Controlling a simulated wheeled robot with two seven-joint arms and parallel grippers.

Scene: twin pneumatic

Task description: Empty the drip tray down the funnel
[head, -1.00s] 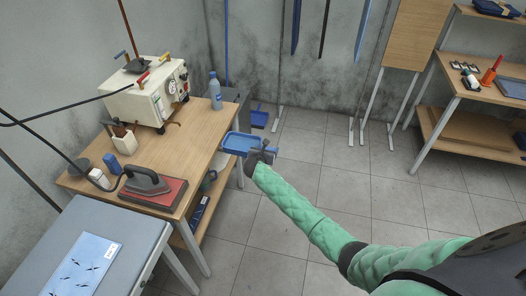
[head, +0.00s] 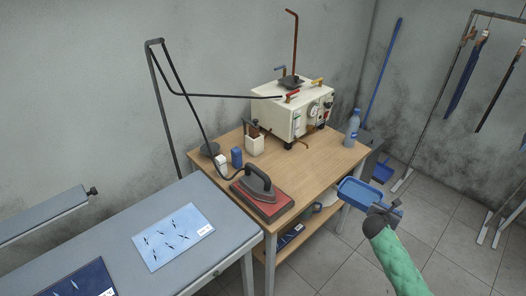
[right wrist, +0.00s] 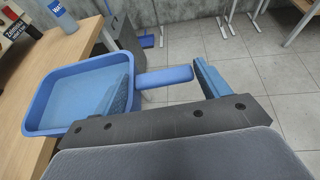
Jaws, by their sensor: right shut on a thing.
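The drip tray (head: 360,192) is a shallow blue tray with a short handle, just off the right edge of the wooden table. My right gripper (head: 384,211) is shut on its handle. In the right wrist view the tray (right wrist: 50,130) looks roughly level, its corner over the table edge, and the handle (right wrist: 163,78) runs between the fingers. Its floor is paler than its rim; I cannot tell how much liquid is in it. A dark, funnel-like piece (head: 291,82) sits on top of the cream machine, by an upright copper-coloured pipe. My left gripper is not in view.
The cream machine (head: 280,111) stands at the back of the wooden table (head: 318,173). A water bottle (head: 352,127) stands at the table's back right corner. An iron (head: 260,184) on a red pad is at the front. Open floor lies right of the table.

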